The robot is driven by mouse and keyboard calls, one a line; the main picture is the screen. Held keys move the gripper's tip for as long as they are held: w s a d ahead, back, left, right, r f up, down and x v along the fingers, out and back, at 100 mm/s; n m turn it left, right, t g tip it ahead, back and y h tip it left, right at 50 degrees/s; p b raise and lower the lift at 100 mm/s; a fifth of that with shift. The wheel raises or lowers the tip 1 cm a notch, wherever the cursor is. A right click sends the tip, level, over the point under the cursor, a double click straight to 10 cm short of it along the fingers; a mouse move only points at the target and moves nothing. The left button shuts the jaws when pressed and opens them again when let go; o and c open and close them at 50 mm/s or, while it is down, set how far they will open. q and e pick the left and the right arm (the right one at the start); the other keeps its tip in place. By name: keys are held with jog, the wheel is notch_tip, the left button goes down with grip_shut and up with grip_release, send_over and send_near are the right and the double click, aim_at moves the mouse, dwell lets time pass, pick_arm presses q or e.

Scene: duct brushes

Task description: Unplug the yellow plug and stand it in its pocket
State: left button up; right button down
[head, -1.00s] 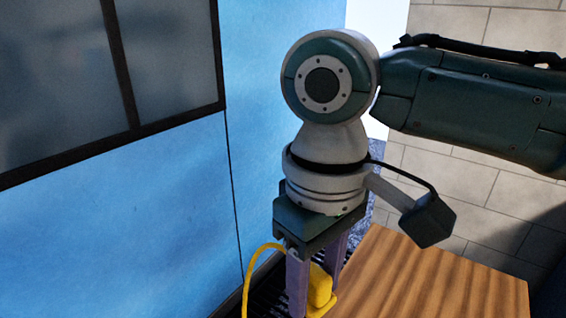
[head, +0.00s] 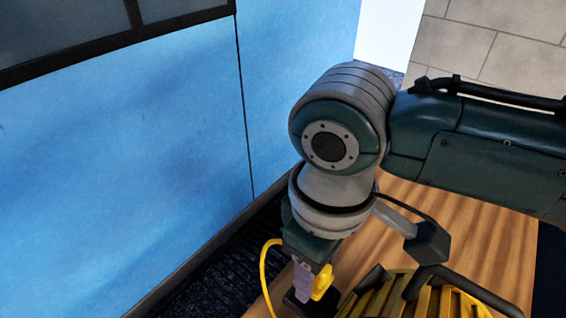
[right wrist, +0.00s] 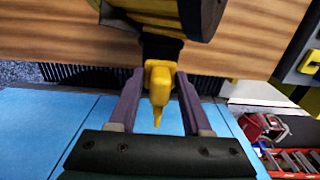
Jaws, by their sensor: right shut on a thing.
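My right gripper (head: 312,288) points down and is shut on the yellow plug (head: 323,281). In the right wrist view the plug (right wrist: 158,84) sits between the two purple fingers (right wrist: 155,95). A yellow cord (head: 264,268) loops from the plug on its left side in the head view. A small black block (head: 296,302), perhaps the pocket, is just under the fingertips; it also shows beyond the plug in the right wrist view (right wrist: 162,48). I cannot tell whether the plug touches it or is inside it. My left gripper is not in view.
A wooden tabletop (head: 470,230) lies under the gripper. A yellow ribbed object with a black handle (head: 385,296) stands close on the right. A blue wall (head: 130,170) is at left. Red items (right wrist: 262,128) lie beyond the table in the right wrist view.

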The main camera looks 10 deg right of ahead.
notch_tip(320, 180, down, 2)
jog(key=shift+f+b, duration=0.15)
jog(key=shift+b, duration=0.85)
jog(key=shift+f+b, duration=0.65)
jog(key=shift+f, duration=0.5)
jog(key=shift+d, duration=0.1)
